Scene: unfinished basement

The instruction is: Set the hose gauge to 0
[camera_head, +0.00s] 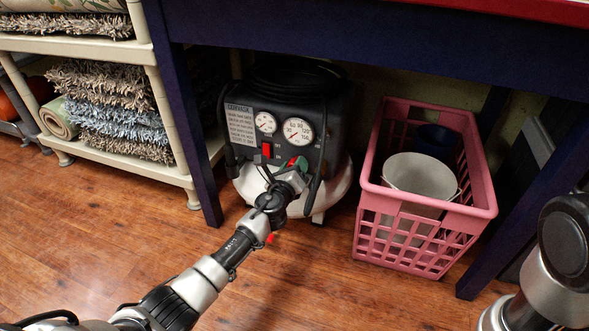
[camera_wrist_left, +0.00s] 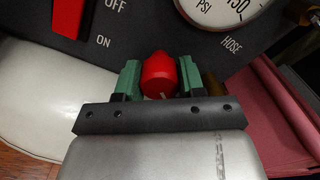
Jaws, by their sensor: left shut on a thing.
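The hose gauge (camera_head: 298,131) is the larger white dial on the right of the black compressor (camera_head: 287,110) front. Its needle is too small to read in the head view; in the wrist view only the lower part of the dial (camera_wrist_left: 226,8) shows, marked PSI, with the HOSE label under it. A red knob (camera_wrist_left: 159,74) sits below the gauge. My left gripper (camera_wrist_left: 160,82), with green fingers, is shut on the knob from both sides. In the head view the left gripper (camera_head: 292,168) is at the compressor's lower front and mostly covers the knob. My right gripper is not in view.
A smaller gauge (camera_head: 265,122) and a red ON/OFF switch (camera_head: 267,150) are left of the hose gauge. A pink crate (camera_head: 410,233) stands to the right. A dark blue table leg (camera_head: 184,110) and a shelf (camera_head: 153,60) stand to the left. The table top overhangs the compressor.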

